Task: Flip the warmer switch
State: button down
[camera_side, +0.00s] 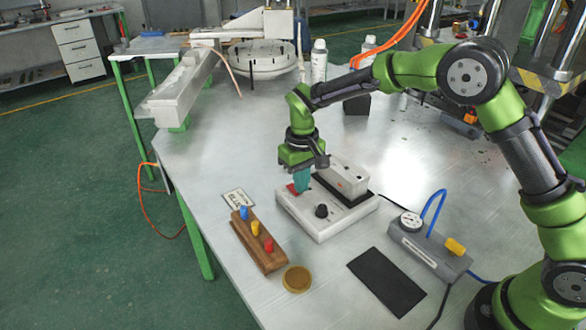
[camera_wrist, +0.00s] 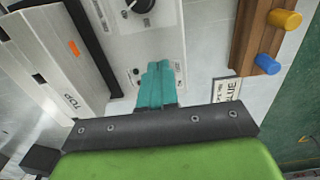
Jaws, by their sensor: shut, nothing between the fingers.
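The warmer (camera_side: 322,228) is a low white box on the table with a black knob (camera_side: 321,211) on its top. A red switch (camera_side: 293,190) shows at its back left edge. My gripper (camera_side: 300,187) points down over that edge, its teal fingertips beside the red switch; I cannot tell if they touch it. In the wrist view the fingers (camera_wrist: 160,68) are shut together and empty over the white panel (camera_wrist: 150,42). The knob (camera_wrist: 139,5) is at the top.
A wooden rack (camera_side: 262,250) with coloured pegs and a printed card (camera_side: 238,199) lie left. A grey gauge unit (camera_side: 425,250), a black pad (camera_side: 387,282) and a round brown disc (camera_side: 297,279) are nearer the camera.

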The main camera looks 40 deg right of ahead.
aim_at(301, 197)
jog(key=shift+f, duration=0.8)
notch_tip(301, 197, up, 7)
dwell(1.0)
jog(key=shift+s+d+f, duration=0.1)
jog(key=shift+s+f, duration=0.4)
jog(key=shift+s, duration=0.4)
jog(key=s+d+r+m+t, duration=0.1)
jog(key=s+d+r+t, duration=0.1)
jog(key=s, duration=0.5)
jog(key=s+d+r+m+t+y, duration=0.1)
jog(key=s+d+r+t, duration=0.1)
jog(key=s+r, duration=0.5)
jog(key=s+d+r+m+t+y, duration=0.1)
jog(key=s+d+r+m+t, duration=0.1)
jog(key=s, duration=0.7)
notch_tip(301, 197, up, 3)
jog(key=d+t, duration=0.1)
jog(key=d, duration=0.1)
jog(key=shift+s+d, duration=0.25)
jog(key=shift+d, duration=0.05)
